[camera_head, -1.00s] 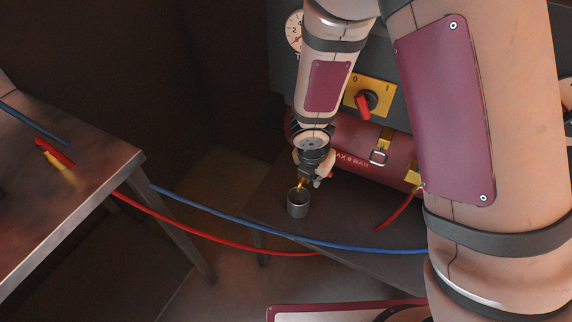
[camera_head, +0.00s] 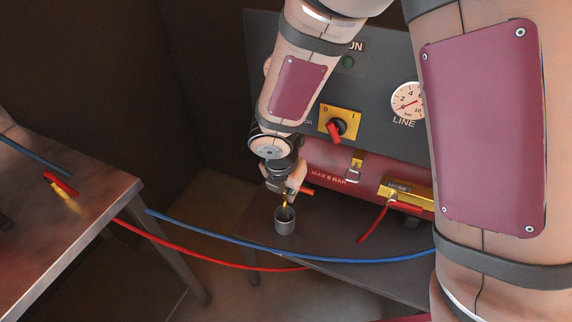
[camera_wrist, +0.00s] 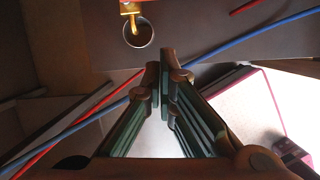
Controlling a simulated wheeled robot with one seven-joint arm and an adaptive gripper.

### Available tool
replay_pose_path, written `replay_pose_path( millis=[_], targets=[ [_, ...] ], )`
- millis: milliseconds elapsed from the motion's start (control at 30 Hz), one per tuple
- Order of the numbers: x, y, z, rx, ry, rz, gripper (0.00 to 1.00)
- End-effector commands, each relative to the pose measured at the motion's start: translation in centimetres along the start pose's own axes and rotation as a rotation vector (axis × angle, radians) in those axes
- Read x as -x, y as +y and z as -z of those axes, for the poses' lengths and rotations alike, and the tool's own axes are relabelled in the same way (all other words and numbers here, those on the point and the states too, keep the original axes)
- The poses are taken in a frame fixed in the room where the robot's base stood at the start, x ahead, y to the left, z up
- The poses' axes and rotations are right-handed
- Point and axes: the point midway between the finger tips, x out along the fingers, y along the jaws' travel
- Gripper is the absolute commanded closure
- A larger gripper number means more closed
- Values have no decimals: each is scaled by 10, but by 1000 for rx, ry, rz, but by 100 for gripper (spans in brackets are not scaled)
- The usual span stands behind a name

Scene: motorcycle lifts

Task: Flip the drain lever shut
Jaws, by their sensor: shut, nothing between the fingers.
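The drain valve has a small brass spout (camera_head: 285,204) above a grey metal cup (camera_head: 285,226). A red lever (camera_head: 307,191) sticks out to the right, just beside my gripper, roughly level. In the wrist view the brass valve (camera_wrist: 130,8) shows at the top edge, with a strip of red across it, over the cup (camera_wrist: 138,33). My gripper (camera_wrist: 160,68) is shut and empty, with its fingertips apart from the valve in that picture. In the head view my gripper (camera_head: 272,186) hides the upper part of the valve; contact cannot be told.
The red tank (camera_head: 328,160) lies behind, below a grey panel with a yellow-plated red switch (camera_head: 337,128). A brass hose block (camera_head: 400,191) sits at right. Blue (camera_head: 300,254) and red (camera_head: 200,256) hoses cross in front. A metal table (camera_head: 70,215) stands at left.

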Motion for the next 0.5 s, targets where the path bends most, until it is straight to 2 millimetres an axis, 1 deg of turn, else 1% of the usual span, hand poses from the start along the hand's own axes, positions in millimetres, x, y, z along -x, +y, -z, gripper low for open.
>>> replay_pose_path(
  millis=[33, 200, 400, 500],
  targets=[
    [16, -1, -1, -3, -2, -2, 100],
    [53, -2, -1, -3, -2, -2, 100],
    [86, -2, -1, -2, -2, -2, 100],
    [96, -3, 0, -1, -1, 0, 100]
  ],
)
